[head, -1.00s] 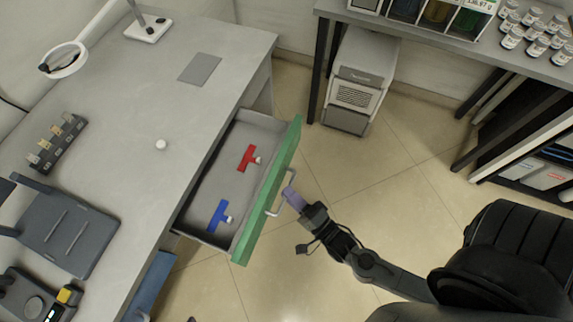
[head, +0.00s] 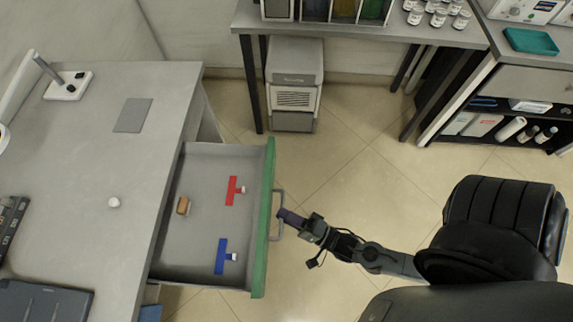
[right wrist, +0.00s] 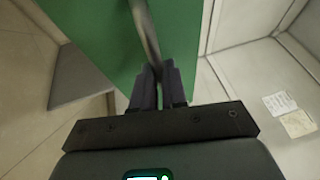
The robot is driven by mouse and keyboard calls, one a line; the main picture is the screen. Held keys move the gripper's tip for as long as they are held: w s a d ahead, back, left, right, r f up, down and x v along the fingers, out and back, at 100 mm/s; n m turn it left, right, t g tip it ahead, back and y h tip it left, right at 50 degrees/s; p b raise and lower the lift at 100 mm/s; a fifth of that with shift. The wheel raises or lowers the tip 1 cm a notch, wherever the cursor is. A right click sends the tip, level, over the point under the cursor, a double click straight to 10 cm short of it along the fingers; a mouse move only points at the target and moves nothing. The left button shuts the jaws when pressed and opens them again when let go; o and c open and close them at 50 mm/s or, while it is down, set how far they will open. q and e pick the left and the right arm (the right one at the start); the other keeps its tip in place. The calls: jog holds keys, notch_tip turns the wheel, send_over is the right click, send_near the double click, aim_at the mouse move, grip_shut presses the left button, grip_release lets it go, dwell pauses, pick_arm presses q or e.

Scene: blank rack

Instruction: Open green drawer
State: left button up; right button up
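The green drawer front (head: 263,230) stands well out from the grey desk, so the drawer is open and its grey inside shows. A metal handle (head: 278,191) sticks out from the front; it also shows in the right wrist view (right wrist: 144,28). My right gripper (head: 284,214) is at this handle, and in the right wrist view its two dark fingers (right wrist: 158,85) are closed around the bar, close to the green face (right wrist: 95,35). My left gripper is not in view.
In the drawer lie a red piece (head: 232,191), a blue piece (head: 221,256) and a brown block (head: 183,205). A white cabinet unit (head: 294,85) stands on the floor behind. A black chair-like shape (head: 503,225) is at right. The floor (head: 350,170) right of the drawer is clear.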

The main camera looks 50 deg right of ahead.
jog(key=o, duration=0.5)
jog(key=shift+c, duration=0.2)
jog(key=shift+s, duration=0.1)
jog(key=p+v, duration=0.1)
jog(key=v, duration=0.9)
jog(key=shift+s+p, duration=0.3)
jog(key=shift+s, duration=0.05)
